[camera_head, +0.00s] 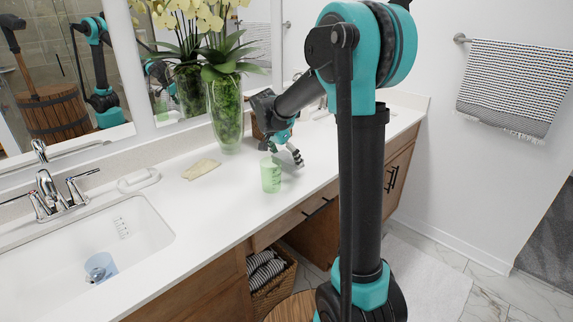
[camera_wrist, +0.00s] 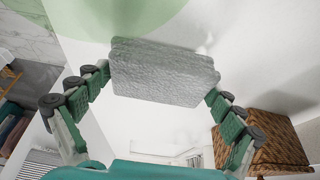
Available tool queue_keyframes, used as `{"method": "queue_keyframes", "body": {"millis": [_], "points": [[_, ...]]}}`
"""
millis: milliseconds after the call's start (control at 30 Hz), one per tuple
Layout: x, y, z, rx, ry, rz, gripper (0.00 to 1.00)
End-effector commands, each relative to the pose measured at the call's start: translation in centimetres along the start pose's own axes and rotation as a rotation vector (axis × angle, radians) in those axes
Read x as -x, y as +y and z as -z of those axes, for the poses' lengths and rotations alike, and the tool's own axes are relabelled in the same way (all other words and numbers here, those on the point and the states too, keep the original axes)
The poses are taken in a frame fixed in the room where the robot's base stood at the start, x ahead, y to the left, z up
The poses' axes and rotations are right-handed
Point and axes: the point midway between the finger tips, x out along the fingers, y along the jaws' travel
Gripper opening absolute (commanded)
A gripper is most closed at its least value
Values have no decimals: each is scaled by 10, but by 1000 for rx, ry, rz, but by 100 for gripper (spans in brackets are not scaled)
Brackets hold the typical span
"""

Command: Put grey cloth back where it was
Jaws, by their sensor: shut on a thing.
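My gripper (camera_head: 284,152) is over the white counter, just behind and to the right of a green cup (camera_head: 271,175) in the head view. In the wrist view my gripper (camera_wrist: 160,85) has its two fingers on either side of a grey cloth (camera_wrist: 163,73), which looks like a thick, rough-textured folded block. The fingertips press on its left and right ends. In the head view I cannot clearly make out the cloth at the gripper. A pale green round shape, probably the cup, shows at the top of the wrist view.
A beige folded cloth (camera_head: 201,169) lies on the counter (camera_head: 215,200) left of the cup. A glass vase (camera_head: 226,112) with orchids stands behind. A sink (camera_head: 85,250) holding a blue cup (camera_head: 101,267) is at left. A brown woven box (camera_wrist: 275,148) shows in the wrist view.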

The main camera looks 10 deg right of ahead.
Motion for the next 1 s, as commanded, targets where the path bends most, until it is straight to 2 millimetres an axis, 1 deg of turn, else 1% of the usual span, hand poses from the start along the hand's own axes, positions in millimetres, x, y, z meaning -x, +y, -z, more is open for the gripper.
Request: {"method": "queue_keyframes", "body": {"millis": [100,167,500,533,567,600,867,1000], "points": [[-16,-1,-6,0,0,0,67],[-21,0,-9,0,0,0,67],[-24,0,-10,0,0,0,67],[-24,0,-10,0,0,0,95],[-24,0,-10,0,0,0,99],[-24,0,-10,0,0,0,100],[-24,0,-10,0,0,0,100],[-19,0,-9,0,0,0,100]]}}
